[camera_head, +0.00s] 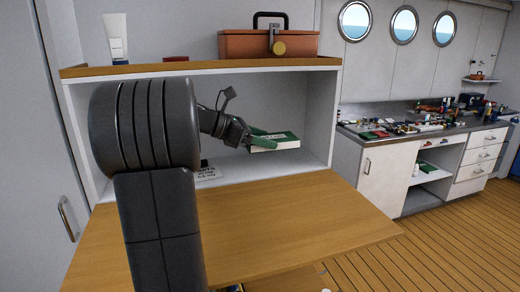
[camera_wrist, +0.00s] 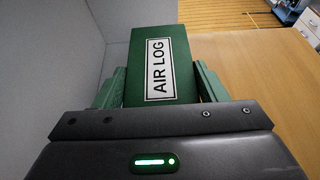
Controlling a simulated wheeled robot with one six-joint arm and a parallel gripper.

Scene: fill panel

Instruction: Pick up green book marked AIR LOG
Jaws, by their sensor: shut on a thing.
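The green book marked AIR LOG (camera_wrist: 160,42) fills the middle of the wrist view, its white label readable on the cover. My gripper (camera_wrist: 157,88) has its green fingers on both sides of the book and is shut on it. In the head view the green book (camera_head: 277,141) shows its green cover and white page edge at the end of my arm, inside the shelf opening. My gripper (camera_head: 256,137) meets its left end there. I cannot tell how far the book is above the surface below it.
A small white card with dark print (camera_head: 208,174) is on the surface below my arm. The wooden desk top (camera_head: 270,220) is mostly clear. An orange toolbox (camera_head: 240,44) stands on the upper shelf. A cluttered counter (camera_head: 400,138) is at the right.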

